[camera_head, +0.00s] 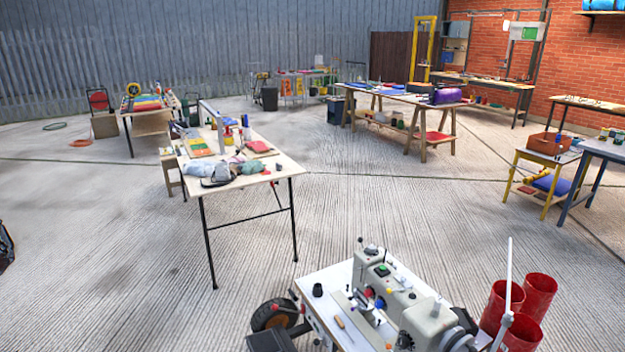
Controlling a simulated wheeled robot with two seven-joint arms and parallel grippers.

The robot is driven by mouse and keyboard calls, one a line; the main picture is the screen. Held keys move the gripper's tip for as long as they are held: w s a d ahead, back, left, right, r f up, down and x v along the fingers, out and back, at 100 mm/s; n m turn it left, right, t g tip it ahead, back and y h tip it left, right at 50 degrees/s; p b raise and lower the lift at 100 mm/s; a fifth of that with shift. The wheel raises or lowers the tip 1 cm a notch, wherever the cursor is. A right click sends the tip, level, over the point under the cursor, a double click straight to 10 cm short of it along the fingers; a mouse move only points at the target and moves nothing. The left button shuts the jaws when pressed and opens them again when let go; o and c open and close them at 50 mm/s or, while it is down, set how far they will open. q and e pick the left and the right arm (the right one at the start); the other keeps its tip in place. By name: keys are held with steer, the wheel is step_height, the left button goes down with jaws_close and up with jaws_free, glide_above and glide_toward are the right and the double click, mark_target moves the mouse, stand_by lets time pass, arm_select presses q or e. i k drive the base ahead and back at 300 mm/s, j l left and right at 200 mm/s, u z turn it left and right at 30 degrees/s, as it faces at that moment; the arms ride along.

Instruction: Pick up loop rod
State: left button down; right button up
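I cannot pick out a loop rod for certain. A small thin tool with a tan handle (340,322) lies on the white top of the sewing machine table (318,284), left of the machine. It is too small to identify. The grey-white sewing machine (388,292) stands on this table at the bottom, right of centre. A white upright rod (509,270) rises beside the red cylindrical bins (537,296) at the lower right; its lower end runs into a pale fitting. Neither of my grippers shows.
A light folding table (283,166) with cloths stands left of centre on thin black legs. A long wooden workbench (400,96) stands farther back. A yellow-legged table (520,174) is at the right. The concrete floor (110,250) at lower left is open.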

mark_target(339, 322)
steer(key=j+z, duration=0.3)
steer(key=j, duration=0.8)
steer(key=i+j+z, duration=0.65)
steer(key=j, duration=0.25)
steer(key=i+l+z, duration=0.15)
steer(key=i, duration=0.4)
